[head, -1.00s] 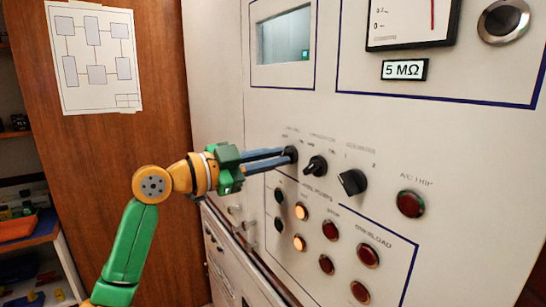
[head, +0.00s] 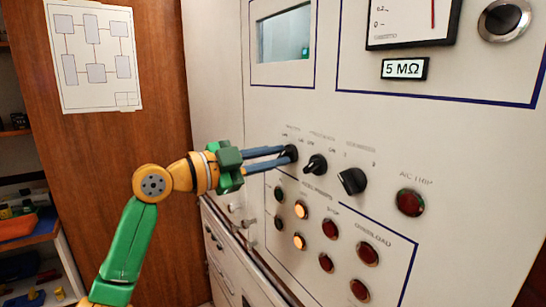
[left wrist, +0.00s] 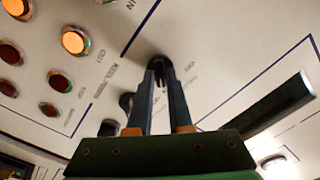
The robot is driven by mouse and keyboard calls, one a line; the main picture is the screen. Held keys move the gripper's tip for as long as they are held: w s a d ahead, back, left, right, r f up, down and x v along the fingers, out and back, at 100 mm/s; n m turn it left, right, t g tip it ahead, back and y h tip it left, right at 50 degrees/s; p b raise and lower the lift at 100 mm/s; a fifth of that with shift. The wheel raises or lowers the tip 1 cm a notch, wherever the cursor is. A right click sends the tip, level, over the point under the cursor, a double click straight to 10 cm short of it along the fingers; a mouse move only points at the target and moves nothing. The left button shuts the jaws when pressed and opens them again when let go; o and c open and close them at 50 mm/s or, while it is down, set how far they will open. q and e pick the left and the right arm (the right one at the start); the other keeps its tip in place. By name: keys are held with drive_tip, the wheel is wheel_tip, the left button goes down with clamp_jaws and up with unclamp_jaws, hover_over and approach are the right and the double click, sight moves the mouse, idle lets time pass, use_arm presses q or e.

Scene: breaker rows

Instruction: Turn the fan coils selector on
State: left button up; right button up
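A row of three black selector knobs is on the pale panel in the head view. The leftmost selector knob (head: 291,153) is partly hidden by my left gripper (head: 286,156). The middle knob (head: 316,164) and right knob (head: 352,181) are clear of it. The small labels above them are too blurred to read surely. In the left wrist view, the two blue-grey fingers of my left gripper (left wrist: 160,72) reach the panel with the dark knob (left wrist: 161,66) between their tips, apparently touching both sides. My right gripper is not in view.
Below the knobs are several lamps and buttons, including a lit orange lamp (head: 301,210) and a red button (head: 330,229). A red A/C trip button (head: 410,202) is to the right. A meter (head: 410,20) is above. A wooden door (head: 160,130) stands left.

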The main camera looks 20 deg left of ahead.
use_arm(q)
drive_tip(key=o, duration=0.3)
drive_tip(key=b+v, duration=0.3)
drive_tip(key=v, duration=0.4)
